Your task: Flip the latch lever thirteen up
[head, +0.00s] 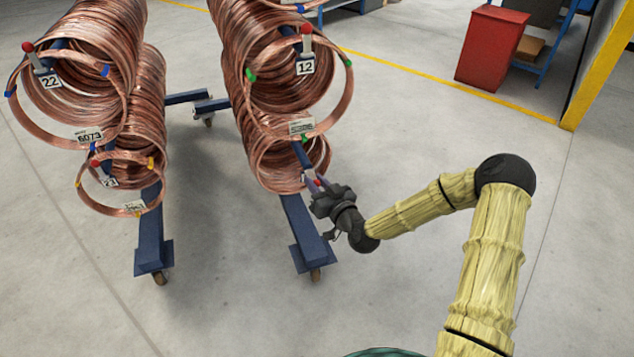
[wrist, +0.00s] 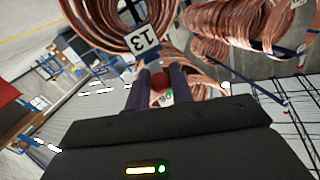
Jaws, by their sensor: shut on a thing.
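The number tag thirteen (wrist: 140,38) shows in the wrist view, just above the fingers in the picture. The red knob (wrist: 161,82) of its latch lever sits between my two fingers, and my gripper (wrist: 160,88) is shut on it. In the head view my gripper (head: 319,186) is at the lower coil (head: 284,165) of the middle rack, at its right front side. The lever and its tag are mostly hidden there by my gripper, so I cannot tell the lever's exact tilt.
Above it hangs a larger coil with tag twelve (head: 305,67) and a red-knobbed lever (head: 307,32). Coils with tags 22 (head: 50,81) and 21 (head: 109,182) hang at left. Blue rack feet (head: 309,238) stand below my gripper. Floor to the right is clear, up to a red cabinet (head: 490,47).

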